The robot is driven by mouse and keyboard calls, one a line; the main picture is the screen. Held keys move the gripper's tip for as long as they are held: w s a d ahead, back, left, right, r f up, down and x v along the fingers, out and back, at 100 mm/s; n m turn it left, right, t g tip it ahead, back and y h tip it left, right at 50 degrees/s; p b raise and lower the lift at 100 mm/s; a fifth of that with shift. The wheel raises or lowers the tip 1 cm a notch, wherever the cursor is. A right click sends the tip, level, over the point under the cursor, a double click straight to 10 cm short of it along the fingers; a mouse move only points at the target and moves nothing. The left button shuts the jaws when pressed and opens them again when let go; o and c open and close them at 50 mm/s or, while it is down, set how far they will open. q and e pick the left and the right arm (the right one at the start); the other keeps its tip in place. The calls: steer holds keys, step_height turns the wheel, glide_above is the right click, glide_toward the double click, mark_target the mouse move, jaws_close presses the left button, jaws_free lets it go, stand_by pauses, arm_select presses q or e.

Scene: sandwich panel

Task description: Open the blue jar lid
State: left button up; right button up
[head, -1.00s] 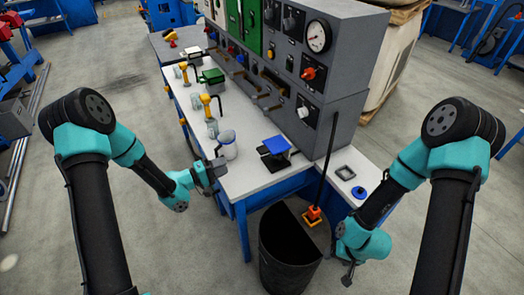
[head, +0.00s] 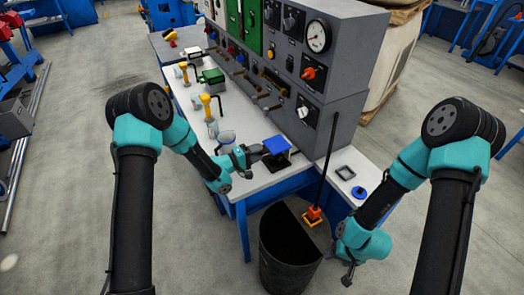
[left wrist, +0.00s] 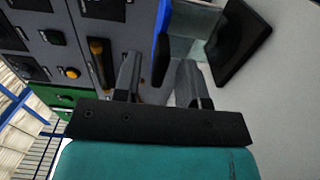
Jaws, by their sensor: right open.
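The jar with the blue square lid (head: 276,144) stands on the white bench top, by the grey control panel. In the left wrist view the blue lid (left wrist: 161,45) shows edge-on, above a pale jar body (left wrist: 192,28) and a flat black base (left wrist: 240,45). My left gripper (head: 258,151) is at the jar's left side. Its two fingers (left wrist: 159,68) are apart, with the lid's edge in line with the gap between them; I cannot tell whether they touch it. My right gripper (head: 348,277) hangs open and empty, low beside the bin.
A dark bin (head: 289,255) stands in front of the bench. A white jar (head: 226,141) is close behind my left forearm, with yellow-topped bottles (head: 207,102) beyond. A small blue round thing (head: 359,192) and a grey square frame (head: 345,172) lie at the bench's right end.

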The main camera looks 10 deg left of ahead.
mark_target(273, 146)
arm_select(q)
steer(key=shift+x, duration=1.2)
steer(key=shift+c, duration=0.4)
jaws_close()
